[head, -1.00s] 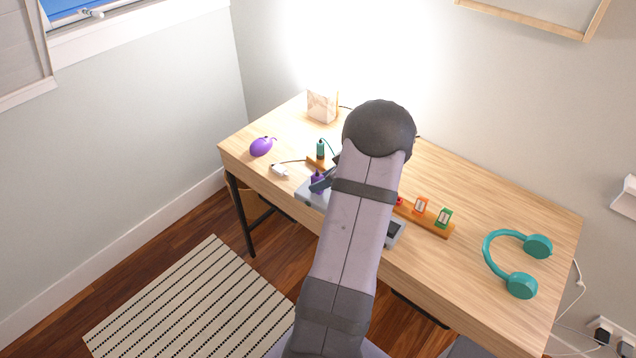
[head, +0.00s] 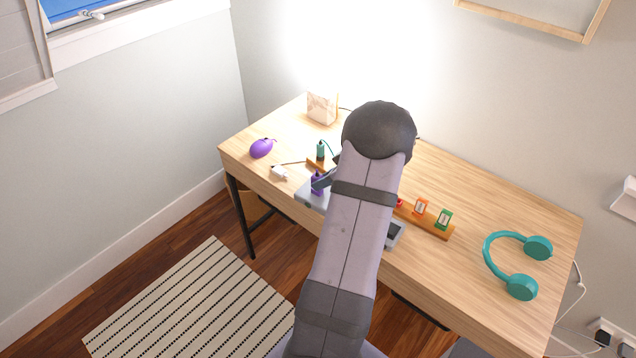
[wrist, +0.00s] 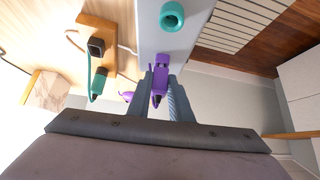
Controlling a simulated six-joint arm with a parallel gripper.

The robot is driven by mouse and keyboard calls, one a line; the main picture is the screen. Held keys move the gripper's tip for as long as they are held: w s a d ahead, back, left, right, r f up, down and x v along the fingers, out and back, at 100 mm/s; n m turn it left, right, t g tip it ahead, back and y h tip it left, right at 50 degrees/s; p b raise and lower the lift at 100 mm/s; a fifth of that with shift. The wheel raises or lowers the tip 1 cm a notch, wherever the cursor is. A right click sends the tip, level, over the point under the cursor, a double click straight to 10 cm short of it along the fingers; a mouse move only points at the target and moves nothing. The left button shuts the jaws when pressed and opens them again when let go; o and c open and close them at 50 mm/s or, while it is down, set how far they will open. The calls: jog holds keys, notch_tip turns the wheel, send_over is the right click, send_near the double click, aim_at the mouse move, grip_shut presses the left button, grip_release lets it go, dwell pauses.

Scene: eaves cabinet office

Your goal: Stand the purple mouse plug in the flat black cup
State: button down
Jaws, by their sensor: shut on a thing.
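My gripper (wrist: 160,92) is shut on the purple plug (wrist: 158,83), whose body shows between the fingers in the wrist view. In the head view the purple plug (head: 317,184) is over the left end of the grey tray (head: 305,199); I cannot tell whether it touches. A black square cup (wrist: 96,46) sits on the wooden strip (wrist: 88,24), beside the grey tray and apart from the plug. My arm hides this cup in the head view. The purple mouse (head: 261,148) lies at the desk's left end.
A teal plug (head: 320,151) stands at the wooden strip's left end. A teal ring-shaped piece (wrist: 172,16) is on the grey tray. Orange (head: 421,206) and green (head: 444,218) pieces stand farther right. A white plug (head: 279,173) with a cable lies left of the tray. Teal headphones (head: 521,286) lie at right.

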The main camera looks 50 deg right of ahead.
aim_at(319, 174)
jog(key=shift+r, duration=0.1)
jog(key=shift+r, duration=1.65)
jog(key=shift+r+p, duration=1)
jog(key=shift+r, duration=1.5)
jog(key=shift+r, duration=0.1)
